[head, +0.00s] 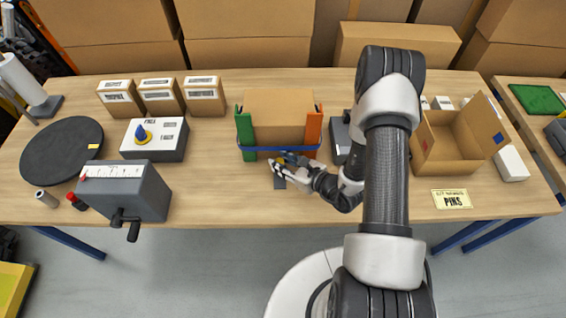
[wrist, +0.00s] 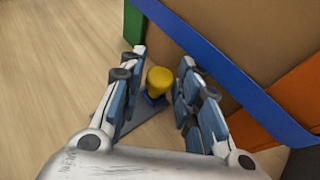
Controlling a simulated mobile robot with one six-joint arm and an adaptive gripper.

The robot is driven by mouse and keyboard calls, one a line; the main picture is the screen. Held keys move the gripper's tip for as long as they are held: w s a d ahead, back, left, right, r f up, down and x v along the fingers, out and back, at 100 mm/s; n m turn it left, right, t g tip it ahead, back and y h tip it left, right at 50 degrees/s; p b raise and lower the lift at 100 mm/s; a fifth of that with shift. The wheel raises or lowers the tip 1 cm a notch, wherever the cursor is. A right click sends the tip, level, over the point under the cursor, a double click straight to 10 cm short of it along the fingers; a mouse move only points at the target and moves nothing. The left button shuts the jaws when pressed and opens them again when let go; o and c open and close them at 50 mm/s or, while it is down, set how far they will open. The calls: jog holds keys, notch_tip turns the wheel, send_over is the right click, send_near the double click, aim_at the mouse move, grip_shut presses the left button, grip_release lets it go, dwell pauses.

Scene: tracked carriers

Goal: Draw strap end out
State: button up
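A cardboard box (head: 279,105) stands on the table between a green corner piece (head: 244,128) and an orange one (head: 312,130). A blue strap (head: 252,149) runs across its front; it also crosses the wrist view (wrist: 222,70) diagonally. A yellow-topped strap end (wrist: 159,78) with blue beneath stands between my fingers, in front of the box. My gripper (head: 278,168) is open, with one finger on each side of the yellow piece (wrist: 163,58). Small gaps seem to show beside it. The lower part of the strap end is partly hidden.
A grey plate (head: 279,183) lies under the gripper. At left are a white-topped unit with a yellow-and-blue knob (head: 155,140) and a grey cranked device (head: 140,190). An open carton (head: 450,145) stands at right. The front table strip beside the gripper is clear.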

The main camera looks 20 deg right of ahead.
jog(key=shift+c, duration=0.3)
grip_shut()
